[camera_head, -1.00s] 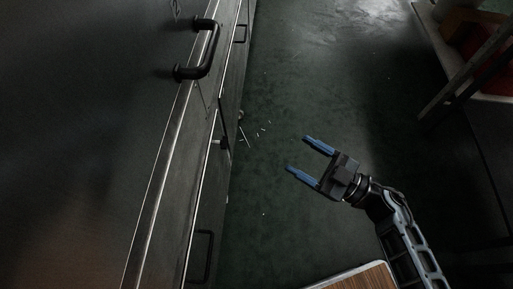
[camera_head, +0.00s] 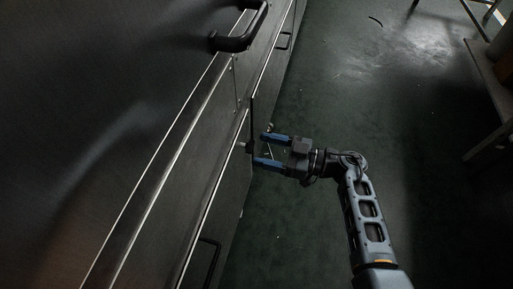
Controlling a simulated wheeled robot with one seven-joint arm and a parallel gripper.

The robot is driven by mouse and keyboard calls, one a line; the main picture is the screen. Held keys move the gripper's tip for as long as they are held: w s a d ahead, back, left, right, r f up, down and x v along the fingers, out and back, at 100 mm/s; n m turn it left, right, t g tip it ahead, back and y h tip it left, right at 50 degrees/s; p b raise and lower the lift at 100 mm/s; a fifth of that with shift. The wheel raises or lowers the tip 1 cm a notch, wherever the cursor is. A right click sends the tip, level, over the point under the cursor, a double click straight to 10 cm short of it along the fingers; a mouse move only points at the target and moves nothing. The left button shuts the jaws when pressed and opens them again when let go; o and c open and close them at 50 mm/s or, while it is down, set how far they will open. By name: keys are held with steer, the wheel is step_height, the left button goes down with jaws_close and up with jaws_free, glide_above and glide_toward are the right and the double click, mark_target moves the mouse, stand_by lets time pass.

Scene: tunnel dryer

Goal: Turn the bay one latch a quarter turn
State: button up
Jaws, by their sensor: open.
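A small dark latch (camera_head: 248,147) sticks out from the edge of the dark panel front, left of the middle of the head view. I cannot read a bay label on it or tell its turn angle. My gripper (camera_head: 259,149) is open, its two blue fingers pointing left at the latch. The fingertips are close to it, one above and one below in the picture. I cannot tell whether they touch it or whether the latch lies between them.
A large black bar handle (camera_head: 242,34) stands out from the dryer's top edge. Smaller handles sit on the front, one farther off (camera_head: 285,40) and one low (camera_head: 210,262). A metal-legged stand (camera_head: 490,75) is at the far right.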

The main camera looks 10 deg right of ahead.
steer(key=shift+x, duration=1.5)
steer(key=shift+c, duration=0.2)
steer(key=c, duration=1)
steer(key=shift+d+n, duration=0.1)
steer(key=shift+n, duration=0.2)
steer(key=shift+n+b, duration=1.7)
steer(key=shift+n, duration=6.9)
steer(key=shift+s, duration=0.1)
